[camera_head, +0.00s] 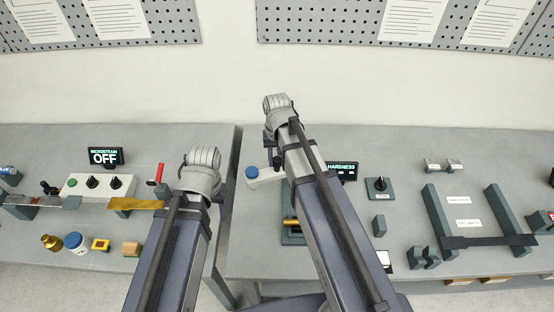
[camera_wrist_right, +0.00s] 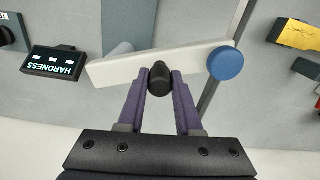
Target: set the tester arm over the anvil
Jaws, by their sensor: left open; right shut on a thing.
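The tester arm is a white bar (camera_head: 265,178) with a blue round end (camera_head: 251,172), on the right bench near its left edge. It also shows in the right wrist view (camera_wrist_right: 110,68), with a black knob (camera_wrist_right: 160,78) on it. My right gripper (camera_wrist_right: 160,82) is shut on that black knob. A dark green tester base (camera_head: 292,239) with a brass-coloured piece (camera_head: 290,222) stands below the bar in the head view, partly covered by my right arm. I cannot tell clearly which part is the anvil.
A HARDNESS display (camera_head: 342,168) and a dial box (camera_head: 379,188) stand right of my right arm. A dark frame (camera_head: 480,241) is further right. The left bench holds a control box (camera_head: 100,187) and small items. A gap separates the benches.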

